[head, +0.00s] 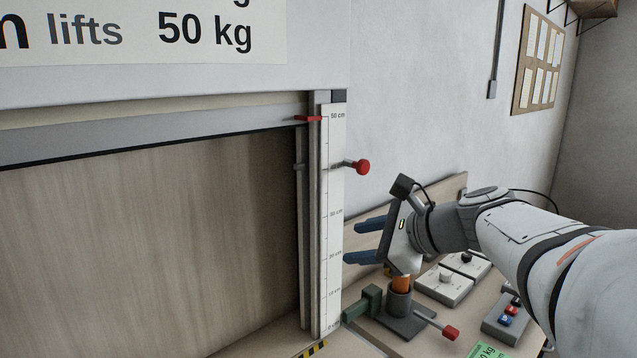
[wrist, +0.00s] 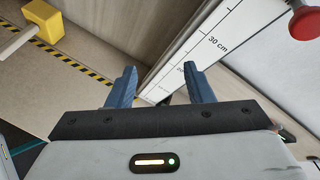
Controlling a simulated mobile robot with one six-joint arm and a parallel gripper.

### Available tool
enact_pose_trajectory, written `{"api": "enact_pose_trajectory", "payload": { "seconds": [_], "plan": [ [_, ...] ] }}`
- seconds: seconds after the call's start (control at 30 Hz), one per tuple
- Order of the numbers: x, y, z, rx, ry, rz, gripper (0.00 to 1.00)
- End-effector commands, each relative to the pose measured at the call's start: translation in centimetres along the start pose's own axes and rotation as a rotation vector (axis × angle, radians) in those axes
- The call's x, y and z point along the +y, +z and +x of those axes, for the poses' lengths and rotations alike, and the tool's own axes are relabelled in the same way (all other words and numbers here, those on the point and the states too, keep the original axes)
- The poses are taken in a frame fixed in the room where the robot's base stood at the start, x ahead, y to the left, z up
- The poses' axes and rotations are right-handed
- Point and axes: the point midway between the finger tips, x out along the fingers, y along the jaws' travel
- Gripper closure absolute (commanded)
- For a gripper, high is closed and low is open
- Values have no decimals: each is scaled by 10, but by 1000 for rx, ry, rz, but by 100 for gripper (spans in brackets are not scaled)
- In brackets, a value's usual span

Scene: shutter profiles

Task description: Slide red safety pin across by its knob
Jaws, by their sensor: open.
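The red round knob (head: 362,167) of the safety pin sticks out to the right of the shutter's side post on a short grey rod. The rod meets the white scale strip (head: 333,235) between the 30 and 50 cm labels. The knob also shows at the top right corner of the wrist view (wrist: 303,22). My gripper (head: 358,241) is open, with two blue fingers pointing left, below the knob and apart from it. In the wrist view the space between the fingertips (wrist: 161,80) holds nothing; the scale strip is beyond.
The shutter's lower edge (head: 150,143) is raised, with a red pointer (head: 308,118) near 50 cm. Below my gripper stand a green block (head: 366,300), a red-ended lever (head: 450,332) and control boxes (head: 445,284). A yellow block (wrist: 42,22) is at upper left in the wrist view.

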Motion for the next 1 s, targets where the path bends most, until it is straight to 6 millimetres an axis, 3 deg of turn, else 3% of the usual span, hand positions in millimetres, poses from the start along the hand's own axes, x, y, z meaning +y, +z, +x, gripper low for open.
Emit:
{"api": "enact_pose_trajectory", "payload": {
  "seconds": [0.1,0.2,0.3,0.47,0.8,1.0],
  "plan": [
    [-54,6,-15,-166,-147,285,53],
    [-87,13,-31,-289,-219,449,53],
    [-108,18,-44,-373,-256,547,53],
    [-122,24,-45,-423,-273,600,53],
    [-141,40,1,-422,-271,599,53],
    [-147,44,15,-421,-275,599,53]
  ]
}}
